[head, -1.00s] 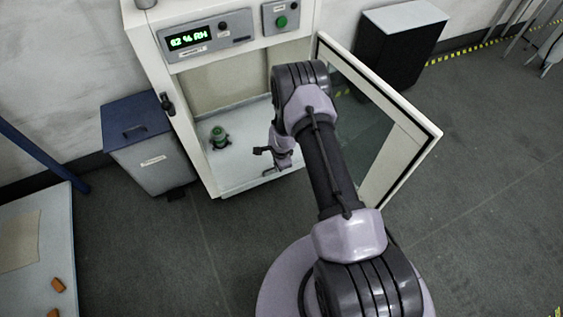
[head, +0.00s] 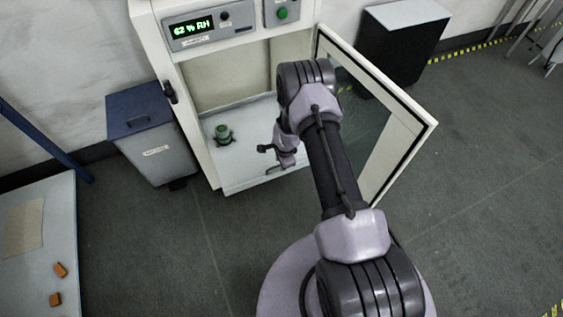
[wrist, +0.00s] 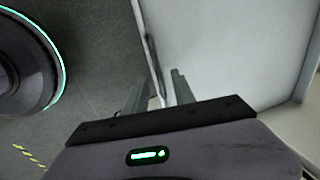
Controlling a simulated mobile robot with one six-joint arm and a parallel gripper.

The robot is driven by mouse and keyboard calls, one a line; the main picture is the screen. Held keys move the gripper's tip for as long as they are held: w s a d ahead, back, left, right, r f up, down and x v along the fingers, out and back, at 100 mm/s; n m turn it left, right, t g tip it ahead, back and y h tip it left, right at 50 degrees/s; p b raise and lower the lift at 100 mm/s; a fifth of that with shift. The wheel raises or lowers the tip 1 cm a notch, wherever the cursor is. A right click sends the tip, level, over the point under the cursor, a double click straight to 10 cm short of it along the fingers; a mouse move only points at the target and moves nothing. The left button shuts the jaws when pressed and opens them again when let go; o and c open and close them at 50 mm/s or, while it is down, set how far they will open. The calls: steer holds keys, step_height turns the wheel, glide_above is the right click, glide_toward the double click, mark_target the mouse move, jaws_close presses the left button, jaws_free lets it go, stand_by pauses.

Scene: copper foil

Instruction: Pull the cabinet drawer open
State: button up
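The white cabinet (head: 150,40) stands ahead with its glass door (head: 400,135) swung open to the right. Its pale drawer (head: 240,178) is low inside, its front edge near the cabinet's front. My gripper (wrist: 160,90) is at the drawer's front. In the head view my wrist hides part of the drawer front.
A grey bin with a blue lid (head: 152,150) stands left of the cabinet. A dark box with a pale top (head: 400,45) stands at the back right. A table (head: 45,240) with orange blocks is at the lower left. The open door stands close beside my arm. Floor in front is clear.

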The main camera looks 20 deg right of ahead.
steer(key=s+r+p, duration=0.1)
steer(key=r+p, duration=0.2)
steer(key=r, duration=0.5)
steer(key=s+r+p, duration=0.2)
steer(key=r+p, duration=0.1)
steer(key=r, duration=0.6)
steer(key=shift+s+p, duration=0.25)
steer(key=shift+p, duration=0.1)
steer(key=s+a+r+n+t+y, duration=0.1)
steer(key=a+r+n, duration=0.2)
steer(key=r, duration=1.1)
steer(key=s+a+r+n+t, duration=0.1)
steer(key=s+a+r+n, duration=0.2)
steer(key=r, duration=1)
steer(key=s+a+r+n, duration=0.2)
steer(key=s+r, duration=0.4)
steer(key=s, duration=0.4)
steer(key=s+a+r+n+t+y, duration=0.1)
steer(key=s+a+r+n, duration=0.2)
steer(key=s, duration=0.7)
step_height(320, 180, up, 5)
steer(key=shift+s+a+f+n+t+b, duration=0.2)
steer(key=shift+s+a+n+t+b, duration=0.15)
steer(key=shift+n, duration=0.75)
